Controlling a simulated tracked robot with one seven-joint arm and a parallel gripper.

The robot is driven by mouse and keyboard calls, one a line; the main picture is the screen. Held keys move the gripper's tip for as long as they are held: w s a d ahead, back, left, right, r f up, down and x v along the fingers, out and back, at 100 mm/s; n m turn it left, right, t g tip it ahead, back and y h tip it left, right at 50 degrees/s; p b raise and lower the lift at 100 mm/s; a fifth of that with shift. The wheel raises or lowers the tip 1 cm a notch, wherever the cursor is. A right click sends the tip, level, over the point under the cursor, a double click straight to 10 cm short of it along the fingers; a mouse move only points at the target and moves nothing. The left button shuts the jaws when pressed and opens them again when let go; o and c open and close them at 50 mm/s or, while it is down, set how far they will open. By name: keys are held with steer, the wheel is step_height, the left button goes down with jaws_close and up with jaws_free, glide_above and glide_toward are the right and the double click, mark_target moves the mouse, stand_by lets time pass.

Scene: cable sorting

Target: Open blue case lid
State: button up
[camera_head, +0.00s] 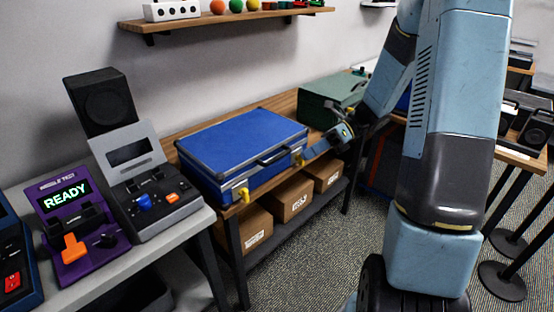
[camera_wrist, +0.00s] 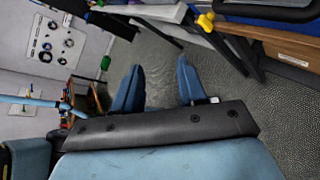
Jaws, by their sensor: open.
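The blue case (camera_head: 240,145) lies flat on the wooden bench with its lid shut. It has silver edges, a dark handle (camera_head: 276,155) on its front side and two yellow latches, one at the front left (camera_head: 244,195) and one at the right (camera_head: 299,158). My gripper (camera_head: 312,153) is beside the right latch, at the case's right end; whether it touches is unclear. In the wrist view my gripper (camera_wrist: 157,85) has its two blue fingers apart with nothing between them. A yellow latch (camera_wrist: 206,21) and part of the case (camera_wrist: 270,12) show at the upper right there.
A green case (camera_head: 332,98) stands behind my gripper on the wooden bench (camera_head: 185,137). Cardboard boxes (camera_head: 293,198) sit on the shelf below. At left, a grey table (camera_head: 150,250) holds a purple device (camera_head: 75,235) and a grey device (camera_head: 150,190). A wall shelf hangs above.

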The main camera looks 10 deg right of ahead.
mark_target(277, 156)
steer(key=w+d+f+m+t+y, duration=0.6)
steer(key=w+f+m, duration=0.3)
steer(key=m, duration=0.4)
steer(key=a, duration=0.9)
steer(key=w+a, duration=0.1)
steer(key=a, duration=0.4)
steer(key=shift+r, duration=0.3)
steer(key=shift+c, duration=0.5)
jaws_close()
